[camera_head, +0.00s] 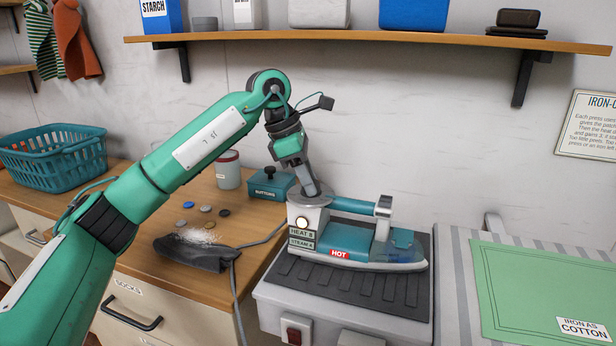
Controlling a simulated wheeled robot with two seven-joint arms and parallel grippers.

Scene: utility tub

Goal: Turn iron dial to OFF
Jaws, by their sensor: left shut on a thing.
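The iron (345,240) has a teal body and handle and a grey rear housing. It sits on a dark ribbed mat (350,285) on the grey stand. Its labels read HEAT 8 and STEAM 4, and a red tag reads HOT. A round pale light (302,222) glows on the housing. My left gripper (312,192) points down onto the top of this housing and is shut on the iron dial there. The fingers mostly hide the dial, so its setting cannot be read. My right gripper is not in view.
A blue BUTTONS box (270,186) and a lidded jar (228,170) stand behind the arm. A green cloth (540,290) covers the striped board at right. A shelf (400,37) runs above.

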